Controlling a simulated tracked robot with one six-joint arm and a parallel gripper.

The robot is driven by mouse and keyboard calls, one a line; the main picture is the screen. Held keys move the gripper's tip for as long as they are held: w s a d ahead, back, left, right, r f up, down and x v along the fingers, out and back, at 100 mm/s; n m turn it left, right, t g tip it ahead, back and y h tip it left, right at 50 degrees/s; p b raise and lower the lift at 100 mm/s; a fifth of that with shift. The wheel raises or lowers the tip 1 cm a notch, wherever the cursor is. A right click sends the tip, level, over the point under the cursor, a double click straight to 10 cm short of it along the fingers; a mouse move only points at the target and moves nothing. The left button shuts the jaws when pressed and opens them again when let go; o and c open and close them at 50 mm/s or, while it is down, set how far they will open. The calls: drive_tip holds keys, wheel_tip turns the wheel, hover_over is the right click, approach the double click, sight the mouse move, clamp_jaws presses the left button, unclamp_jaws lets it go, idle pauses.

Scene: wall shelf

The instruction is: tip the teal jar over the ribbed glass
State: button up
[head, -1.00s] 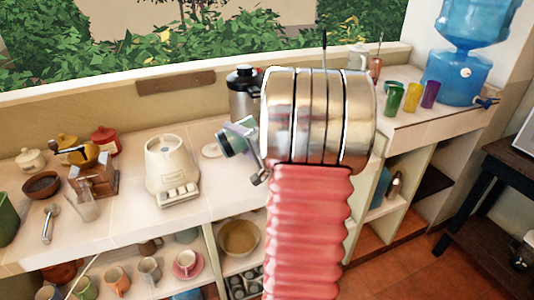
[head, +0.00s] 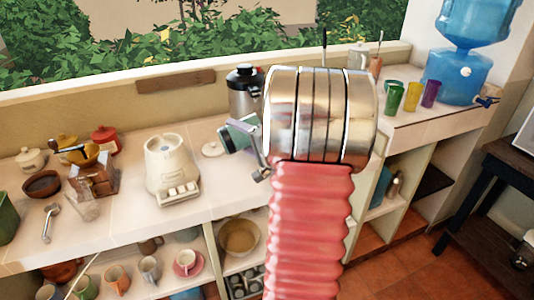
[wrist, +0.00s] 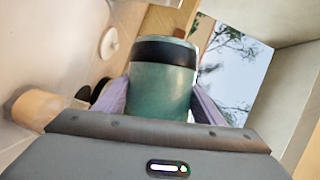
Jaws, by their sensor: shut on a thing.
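The teal jar (head: 239,137) is held above the counter, left of my arm and just in front of the steel flask. In the wrist view the jar (wrist: 161,88) has a dark band near its far end and sits between the two purple fingers of my gripper (wrist: 160,100). My gripper (head: 246,130) is shut on it. The jar looks tilted in the head view; its mouth and contents cannot be seen. A clear glass (head: 85,207), apparently the ribbed one, is on the counter at the left beside the wooden grinder, well away from the jar.
A cream blender base (head: 172,170) stands between the clear glass and my gripper. The wooden grinder (head: 95,178), a brown bowl (head: 43,184) and a red pot (head: 106,139) crowd the left. A steel flask (head: 243,92) stands behind the jar. Coloured cups (head: 411,97) stand far right.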

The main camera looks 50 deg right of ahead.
drive_tip(key=shift+s+d+r+m, duration=0.15)
drive_tip(key=shift+d+r+m, duration=0.15)
drive_tip(key=shift+r+m, duration=0.1)
idle(0.6)
drive_tip(key=shift+s+d+r+m+t+p, duration=0.2)
drive_tip(key=shift+r+m+t+p, duration=0.2)
drive_tip(key=shift+m, duration=0.2)
drive_tip(key=shift+s+d+r+m+t+p, duration=0.1)
drive_tip(key=shift+d+r+m+t+p, duration=0.1)
drive_tip(key=shift+r+m+t+p, duration=0.3)
idle(1.6)
drive_tip(key=a+f+n+g, duration=0.1)
drive_tip(key=n, duration=0.1)
drive_tip(key=w+a+f+n+g, duration=0.1)
drive_tip(key=f, duration=0.1)
drive_tip(key=shift+w+a+f+n, duration=0.15)
drive_tip(key=shift+w+n, duration=0.05)
drive_tip(key=shift+n, duration=0.2)
drive_tip(key=shift+f+n, duration=0.25)
drive_tip(key=shift+n, duration=0.05)
drive_tip(key=shift+g, duration=0.3)
